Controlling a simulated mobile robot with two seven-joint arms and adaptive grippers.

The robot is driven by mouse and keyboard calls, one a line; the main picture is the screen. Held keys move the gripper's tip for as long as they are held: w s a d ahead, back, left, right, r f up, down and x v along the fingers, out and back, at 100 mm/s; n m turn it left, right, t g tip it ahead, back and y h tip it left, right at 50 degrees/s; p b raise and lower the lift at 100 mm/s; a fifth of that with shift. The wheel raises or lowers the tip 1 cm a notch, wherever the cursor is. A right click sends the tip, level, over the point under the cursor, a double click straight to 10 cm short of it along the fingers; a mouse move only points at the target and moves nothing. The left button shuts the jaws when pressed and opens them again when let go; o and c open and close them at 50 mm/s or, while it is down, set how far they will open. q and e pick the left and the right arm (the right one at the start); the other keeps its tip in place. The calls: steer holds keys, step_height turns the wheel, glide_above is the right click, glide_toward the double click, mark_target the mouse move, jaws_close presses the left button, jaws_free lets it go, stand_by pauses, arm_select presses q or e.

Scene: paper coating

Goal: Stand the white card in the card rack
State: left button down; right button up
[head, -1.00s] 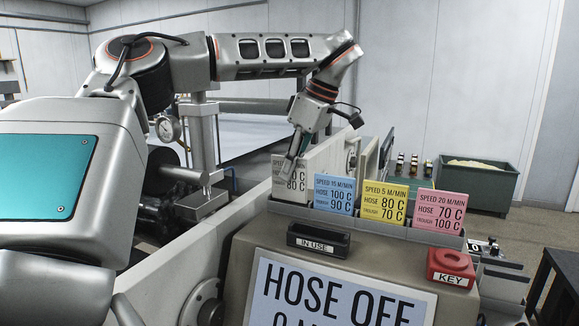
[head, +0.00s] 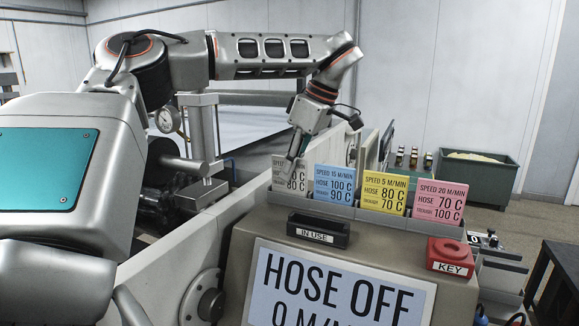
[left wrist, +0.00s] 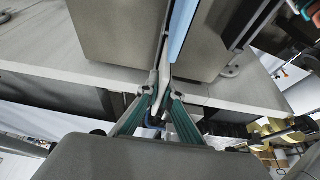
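The white card (head: 281,180) stands upright at the left end of the card rack (head: 350,212), beside the blue card (head: 333,186). Its top is near the level of the other cards, and its lower edge is behind the rack's front wall. My left gripper (head: 293,158) points down over the card and covers part of its face. In the left wrist view the fingertips (left wrist: 163,78) are close together on the thin card, with the blue card (left wrist: 183,28) just to the right. My right gripper is in neither view.
A yellow card (head: 384,192) and a pink card (head: 438,201) stand further right in the rack. In front are a black IN USE holder (head: 318,231), a red KEY block (head: 450,256) and the HOSE OFF panel (head: 340,290). A green bin (head: 480,177) stands behind.

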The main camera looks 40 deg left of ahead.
arm_select(q)
steer(key=shift+f, duration=0.3)
steer(key=c, duration=2.2)
jaws_free()
steer(key=v, duration=1.2)
steer(key=shift+d, duration=0.1)
